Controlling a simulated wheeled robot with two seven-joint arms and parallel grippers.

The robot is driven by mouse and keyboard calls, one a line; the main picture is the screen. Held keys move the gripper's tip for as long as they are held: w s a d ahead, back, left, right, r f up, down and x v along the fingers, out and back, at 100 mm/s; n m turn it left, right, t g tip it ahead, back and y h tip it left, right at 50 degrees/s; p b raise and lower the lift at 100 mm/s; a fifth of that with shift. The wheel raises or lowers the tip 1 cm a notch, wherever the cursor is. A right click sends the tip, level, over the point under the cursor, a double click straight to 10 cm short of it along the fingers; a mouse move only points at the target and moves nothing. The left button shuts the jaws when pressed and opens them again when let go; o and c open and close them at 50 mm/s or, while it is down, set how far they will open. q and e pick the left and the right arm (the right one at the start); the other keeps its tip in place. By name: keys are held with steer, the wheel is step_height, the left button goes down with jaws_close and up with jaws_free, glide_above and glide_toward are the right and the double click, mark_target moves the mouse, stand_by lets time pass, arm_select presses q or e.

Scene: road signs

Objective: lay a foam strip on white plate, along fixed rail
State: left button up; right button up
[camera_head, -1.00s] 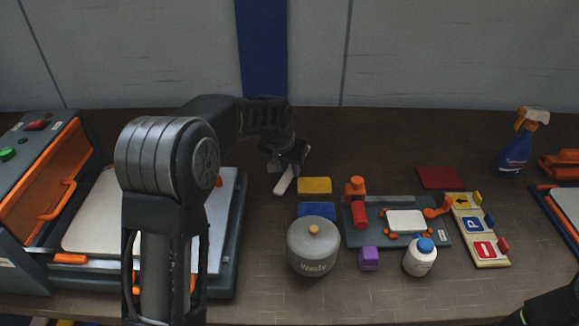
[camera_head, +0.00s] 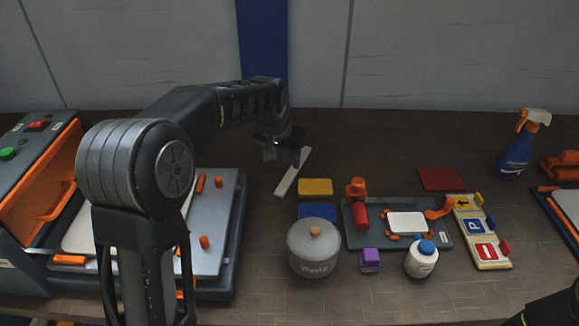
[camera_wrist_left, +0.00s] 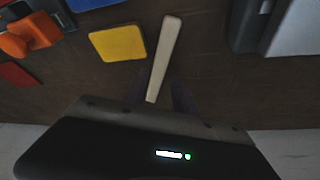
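A cream-white strip (camera_head: 292,172), which looks like the foam strip, lies flat and slanted on the dark table. It also shows in the left wrist view (camera_wrist_left: 165,55). My left gripper (camera_head: 282,154) is above the table beside the strip's far half. In the left wrist view its dark fingers (camera_wrist_left: 160,98) look apart, with the strip's near end between them, not visibly gripped. A large white plate (camera_head: 80,226) sits on the grey station at left, partly hidden by my left arm. A small white plate (camera_head: 407,223) sits on a grey board. I cannot make out the rail. My right gripper is not in view.
A grey waste pot (camera_head: 313,250), yellow block (camera_head: 315,186), blue block (camera_head: 317,211), purple block (camera_head: 370,260) and white bottle (camera_head: 421,260) stand right of the strip. Orange pegs (camera_head: 204,242) are on the left station.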

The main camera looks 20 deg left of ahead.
arm_select(q)
steer(key=v, duration=0.6)
steer(key=shift+r, duration=0.2)
steer(key=shift+s, duration=0.1)
